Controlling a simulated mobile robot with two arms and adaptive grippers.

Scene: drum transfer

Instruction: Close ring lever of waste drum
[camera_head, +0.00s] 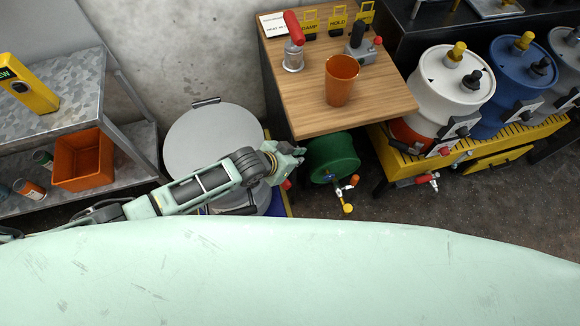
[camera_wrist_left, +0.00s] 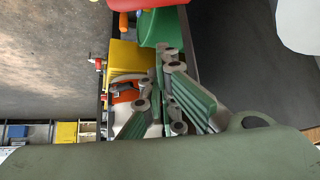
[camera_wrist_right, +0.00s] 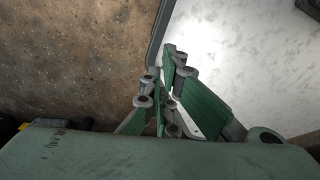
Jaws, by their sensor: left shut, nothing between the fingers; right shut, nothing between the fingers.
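The waste drum with a round grey lid (camera_head: 210,135) stands on the floor left of the wooden table. My left arm crosses in front of it and hides part of its near side. A dark handle (camera_head: 207,102) shows at its far rim. A small red tip (camera_head: 287,184) shows just below my left gripper; I cannot tell whether it belongs to the ring lever. My left gripper (camera_head: 298,154) is shut and empty, right of the lid; it also shows in the left wrist view (camera_wrist_left: 168,58). My right gripper (camera_wrist_right: 172,58) is shut and empty beside a pale surface.
A wooden table (camera_head: 295,100) carries an orange cup (camera_head: 341,80) and small tools. A green drum (camera_head: 333,157) with a tap lies below it. White (camera_head: 448,85) and blue (camera_head: 517,80) drums stand at the right. A metal shelf (camera_head: 60,95) with an orange bin (camera_head: 84,158) is at the left.

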